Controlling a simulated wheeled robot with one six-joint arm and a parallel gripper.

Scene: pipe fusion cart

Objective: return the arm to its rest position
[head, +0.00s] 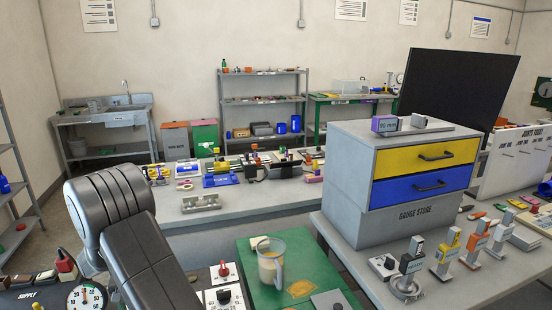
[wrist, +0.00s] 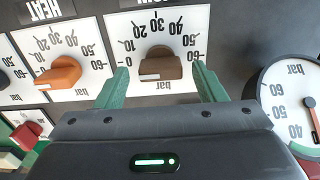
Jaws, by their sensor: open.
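My gripper (wrist: 161,72) shows in the wrist view with its two green fingers spread wide and nothing between them in their grip. A brown knob (wrist: 158,66) on a white dial plate lies between the fingertips in the picture, with a gap on each side. I cannot tell how far the fingertips are from the panel. In the head view my grey arm (head: 135,235) is bent at the lower left, and its gripper end is out of that view.
An orange knob (wrist: 58,76) and a bar gauge (wrist: 290,100) flank the brown knob. In the head view a clear jug (head: 271,262) stands on a green mat (head: 258,297) right of my arm. A grey drawer cabinet (head: 345,190) stands farther right.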

